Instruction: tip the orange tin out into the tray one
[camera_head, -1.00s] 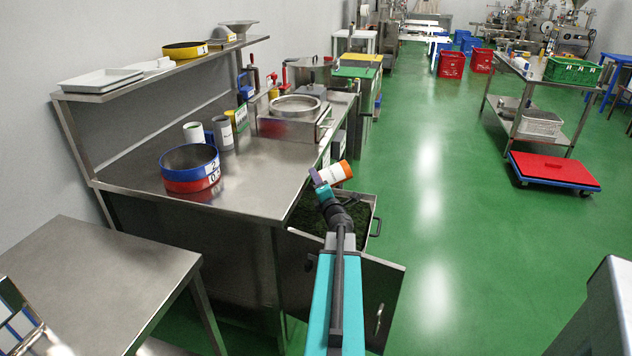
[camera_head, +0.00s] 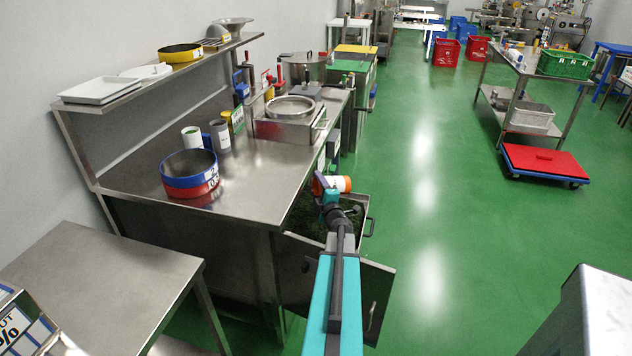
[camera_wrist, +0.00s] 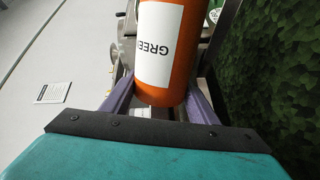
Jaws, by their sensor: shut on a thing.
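The orange tin (camera_head: 338,184) has a white label and lies nearly level in my gripper (camera_head: 326,187), in front of the workbench's right side. In the wrist view the tin (camera_wrist: 168,45) stands between the two purple fingers of my gripper (camera_wrist: 158,97), which are shut on it; its label reads "GREE", the rest cut off. Its far end is out of that view. Two white trays are on the wall shelf: a nearer tray (camera_head: 100,91) and a smaller one (camera_head: 147,71) behind. I see no number on either, so I cannot tell which is tray one.
An open bin (camera_head: 357,212) of dark green leaf is below the tin; leaf (camera_wrist: 285,85) also fills the wrist view's right side. A blue and red sieve ring (camera_head: 190,174) stands on the workbench (camera_head: 250,185). An open steel door (camera_head: 365,290) juts out.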

